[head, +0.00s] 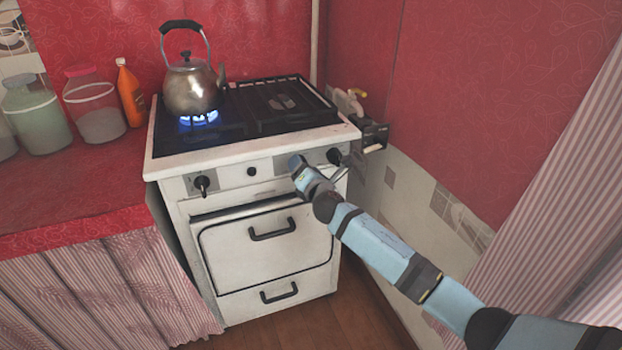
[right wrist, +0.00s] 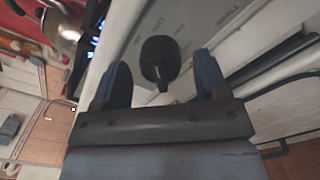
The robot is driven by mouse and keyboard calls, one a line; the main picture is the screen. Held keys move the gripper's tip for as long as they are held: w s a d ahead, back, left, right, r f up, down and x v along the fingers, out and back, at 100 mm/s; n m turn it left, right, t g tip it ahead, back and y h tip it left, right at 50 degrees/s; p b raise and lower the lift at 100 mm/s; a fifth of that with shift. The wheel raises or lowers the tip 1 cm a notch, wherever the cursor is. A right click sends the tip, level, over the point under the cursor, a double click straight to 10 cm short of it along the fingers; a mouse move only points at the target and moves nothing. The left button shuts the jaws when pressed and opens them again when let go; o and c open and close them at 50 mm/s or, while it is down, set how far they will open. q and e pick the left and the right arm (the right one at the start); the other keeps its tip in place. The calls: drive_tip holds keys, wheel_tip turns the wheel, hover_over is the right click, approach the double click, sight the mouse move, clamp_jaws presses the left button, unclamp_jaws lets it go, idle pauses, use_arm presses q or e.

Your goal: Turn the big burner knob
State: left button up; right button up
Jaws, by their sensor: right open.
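The white stove has a black knob (head: 334,156) at the right of its front panel and another black knob (head: 202,183) at the left. A smaller black button (head: 251,171) sits between them. In the right wrist view, my open blue fingers stand on either side of a round black knob (right wrist: 160,60), with a gap on both sides. The left gripper is out of view.
A metal kettle (head: 192,86) stands over a blue flame (head: 199,118) on the left burner. An oven handle (head: 272,229) is below the panel. Jars and an orange bottle (head: 130,95) stand on the red counter (head: 70,190) at left. A tiled wall is close at right.

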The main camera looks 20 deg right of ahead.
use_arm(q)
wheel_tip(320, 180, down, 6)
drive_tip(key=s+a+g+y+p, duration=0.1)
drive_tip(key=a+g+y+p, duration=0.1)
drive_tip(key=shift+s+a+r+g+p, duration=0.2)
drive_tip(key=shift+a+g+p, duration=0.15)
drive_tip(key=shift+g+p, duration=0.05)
use_arm(e)
drive_tip(key=s, duration=1.3)
drive_tip(key=shift+s+d, duration=0.2)
drive_tip(key=shift+d, duration=0.05)
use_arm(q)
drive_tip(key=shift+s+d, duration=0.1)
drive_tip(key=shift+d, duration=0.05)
use_arm(e)
drive_tip(key=shift+r, duration=0.1)
